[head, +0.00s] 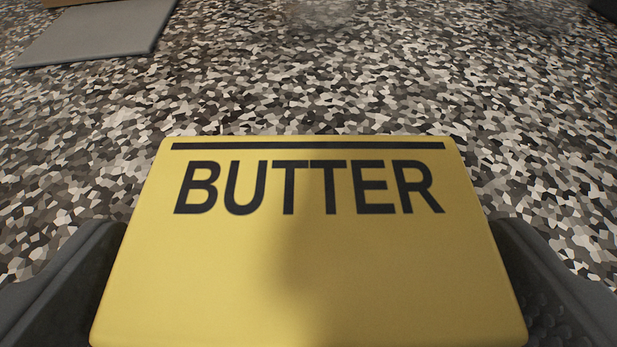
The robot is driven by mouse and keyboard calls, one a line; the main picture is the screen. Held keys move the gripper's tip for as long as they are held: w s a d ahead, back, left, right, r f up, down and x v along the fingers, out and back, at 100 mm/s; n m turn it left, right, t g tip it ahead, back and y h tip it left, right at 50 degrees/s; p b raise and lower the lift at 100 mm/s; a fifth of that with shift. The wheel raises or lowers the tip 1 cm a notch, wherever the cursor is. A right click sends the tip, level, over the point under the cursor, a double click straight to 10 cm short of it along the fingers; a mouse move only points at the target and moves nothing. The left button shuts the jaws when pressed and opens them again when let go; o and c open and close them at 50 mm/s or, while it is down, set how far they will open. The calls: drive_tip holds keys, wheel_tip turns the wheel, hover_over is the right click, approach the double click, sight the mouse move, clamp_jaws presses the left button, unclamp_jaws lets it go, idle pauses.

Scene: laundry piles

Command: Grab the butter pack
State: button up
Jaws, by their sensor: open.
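The butter pack (310,260) is a yellow block with the black word BUTTER and a black bar along its far edge. It fills the lower middle of the head view, and its near end is cut off by the frame. My gripper (312,285) is open, with one dark grey finger on each side of the pack. The left finger looks close to the pack's left side, and the right finger close to its right side. I cannot tell whether either touches. A soft shadow falls across the pack's top.
The speckled black, grey and white floor (330,90) is clear beyond the pack. A flat grey panel (95,32) lies at the far left, with a brown strip (75,2) behind it. A dark object (605,8) shows at the far right corner.

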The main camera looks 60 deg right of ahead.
drive_tip(key=x, duration=0.2)
drive_tip(key=shift+w+d+f, duration=0.15)
drive_tip(key=shift+d+f, duration=0.05)
drive_tip(key=shift+d, duration=0.05)
drive_tip(key=c, duration=1)
drive_tip(key=shift+o, duration=0.2)
drive_tip(key=shift+r, duration=0.1)
